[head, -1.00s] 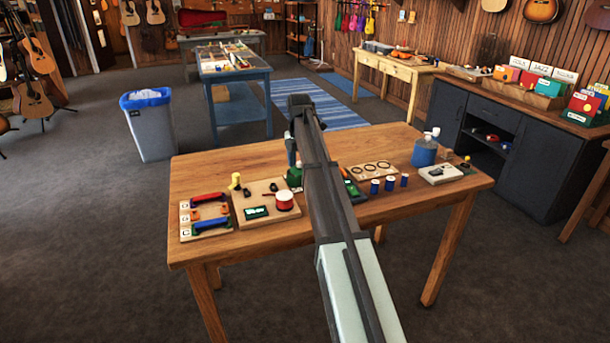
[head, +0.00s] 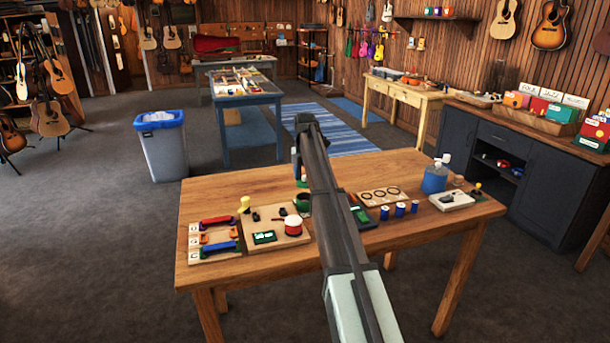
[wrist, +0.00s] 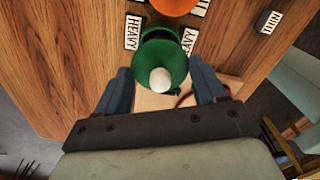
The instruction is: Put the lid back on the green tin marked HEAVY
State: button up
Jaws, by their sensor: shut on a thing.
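In the wrist view, a green lid (wrist: 171,73) with a cream knob (wrist: 160,80) is between the two blue fingers of my gripper (wrist: 162,88), which is shut on it. The green tin (wrist: 155,33) shows just beyond the lid, partly covered by it, with HEAVY tags (wrist: 132,31) beside it. I cannot tell whether lid and tin touch. In the head view, the tin (head: 303,202) stands on the wooden table (head: 230,272), and a bit of green above it by my gripper appears to be the lid (head: 302,183). My arm hides most of the gripper there.
Left of the tin is a board (head: 270,238) with a red-sided drum-like item (head: 293,226). A rack of coloured bars (head: 215,240) is further left. To the right are blue cylinders (head: 400,209) and a blue bottle (head: 435,178). An orange round thing (wrist: 172,5) sits near the tin.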

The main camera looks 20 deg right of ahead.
jog(key=shift+f, duration=2.25)
jog(key=shift+f, duration=0.15)
dwell(0.4)
jog(key=o, duration=1.1)
jog(key=shift+r, duration=0.2)
jog(key=shift+r, duration=3.3)
grip_shut()
